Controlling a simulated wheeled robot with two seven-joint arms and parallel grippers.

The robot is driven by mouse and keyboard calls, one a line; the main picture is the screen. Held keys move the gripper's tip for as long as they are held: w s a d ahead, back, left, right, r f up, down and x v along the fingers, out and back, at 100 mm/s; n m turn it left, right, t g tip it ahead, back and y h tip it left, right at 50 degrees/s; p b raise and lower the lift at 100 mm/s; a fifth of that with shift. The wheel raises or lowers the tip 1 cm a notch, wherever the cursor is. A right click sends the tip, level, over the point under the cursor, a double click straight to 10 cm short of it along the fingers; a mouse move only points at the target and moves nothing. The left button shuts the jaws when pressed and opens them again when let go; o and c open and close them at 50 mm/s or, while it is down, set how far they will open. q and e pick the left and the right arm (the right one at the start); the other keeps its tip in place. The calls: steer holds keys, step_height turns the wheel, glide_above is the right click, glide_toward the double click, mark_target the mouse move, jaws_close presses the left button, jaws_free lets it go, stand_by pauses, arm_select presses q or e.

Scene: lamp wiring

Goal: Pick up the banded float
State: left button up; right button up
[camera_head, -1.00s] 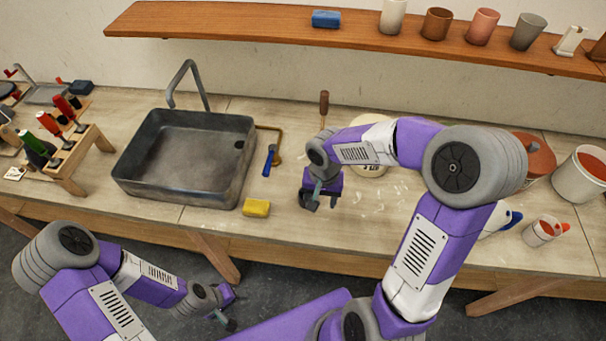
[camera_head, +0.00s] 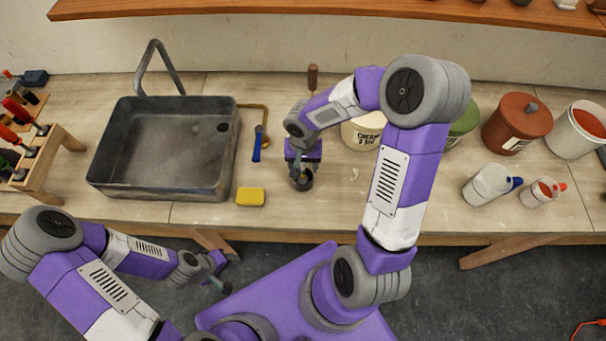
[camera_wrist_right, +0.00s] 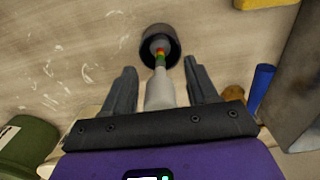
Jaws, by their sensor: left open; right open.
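The banded float (camera_wrist_right: 160,92) shows in the right wrist view as a pale, thick-bodied piece with a thin stem banded red, yellow and green. Its banded end lies over a dark round cup (camera_wrist_right: 173,36); I cannot tell whether it stands in the cup. My right gripper (camera_wrist_right: 161,75) is open, with one finger on each side of the float and visible gaps. In the head view my right gripper (camera_head: 301,176) is low over the bench at the dark cup, and the float cannot be made out. My left gripper (camera_head: 222,276) is open and empty, in front of the bench.
A sink (camera_head: 165,150) and a yellow sponge (camera_head: 250,197) lie left of my right gripper, with a blue-handled tool (camera_head: 257,145) nearby. A cream tub (camera_head: 362,134), a green pot (camera_head: 464,124) and a red-brown pot (camera_head: 516,122) stand right.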

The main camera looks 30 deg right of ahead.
steer(key=shift+f, duration=0.15)
jaws_close()
stand_by(0.4)
